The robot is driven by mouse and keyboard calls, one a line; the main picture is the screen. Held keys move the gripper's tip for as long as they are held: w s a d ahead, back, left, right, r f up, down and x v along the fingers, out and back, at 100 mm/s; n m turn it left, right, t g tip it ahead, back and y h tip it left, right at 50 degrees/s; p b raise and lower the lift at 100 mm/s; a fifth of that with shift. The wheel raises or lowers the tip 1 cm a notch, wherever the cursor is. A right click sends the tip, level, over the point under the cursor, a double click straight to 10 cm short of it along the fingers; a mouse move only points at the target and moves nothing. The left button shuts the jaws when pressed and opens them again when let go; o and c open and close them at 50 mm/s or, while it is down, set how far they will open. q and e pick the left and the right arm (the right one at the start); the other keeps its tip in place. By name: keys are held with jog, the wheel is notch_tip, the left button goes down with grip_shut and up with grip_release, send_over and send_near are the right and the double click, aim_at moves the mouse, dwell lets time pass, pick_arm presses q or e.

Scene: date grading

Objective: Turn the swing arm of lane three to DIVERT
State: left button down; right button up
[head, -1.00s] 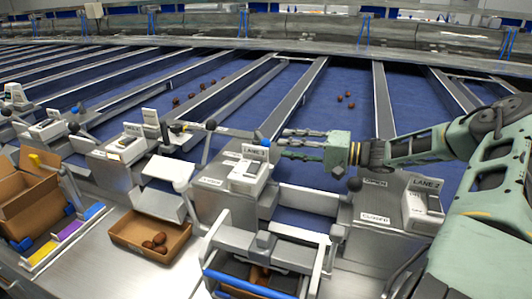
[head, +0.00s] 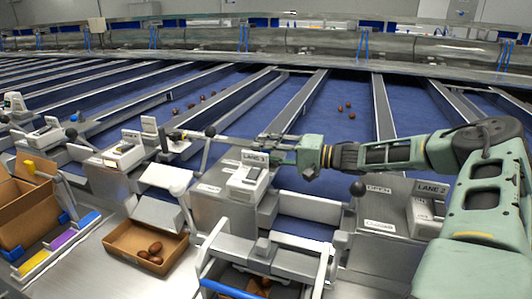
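The lane three housing (head: 243,184), with its LANE 3 plate (head: 254,157), stands at the middle of the head view. A thin grey bar (head: 237,141), apparently the swing arm, runs above it from near a black ball-topped lever (head: 210,131) toward my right gripper. My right gripper (head: 272,146) reaches in from the right, just above and right of the plate. Its fingers point left and look spread apart, close to the bar's right end. I cannot tell whether they touch it. Any DIVERT marking is not readable. My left gripper is not in view.
The LANE 2 housing (head: 429,213), with a black lever knob (head: 357,188), stands below my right arm. A cardboard tray (head: 124,240) with dates sits at the front left. A metal frame with a blue bar (head: 228,290) stands in front. Dates lie on the blue belts.

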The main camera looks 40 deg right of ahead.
jog(key=shift+c, duration=0.5)
grip_shut()
jog(key=shift+f, duration=0.1)
jog(key=shift+p, duration=0.3)
jog(key=h+p, duration=0.1)
jog(key=p, duration=0.1)
jog(key=m+h+p, duration=0.1)
jog(key=p, duration=0.2)
jog(key=a+m+t+h+p, duration=0.1)
jog(key=p, duration=0.2)
jog(key=shift+w+a+r, duration=0.1)
jog(key=shift+w+r, duration=0.2)
jog(key=shift+r, duration=0.1)
jog(key=shift+a+f+m+h+p, duration=0.1)
jog(key=shift+m+h+p, duration=0.2)
jog(key=shift+p, duration=0.2)
jog(key=shift+a+f, duration=0.1)
jog(key=shift+f, duration=0.25)
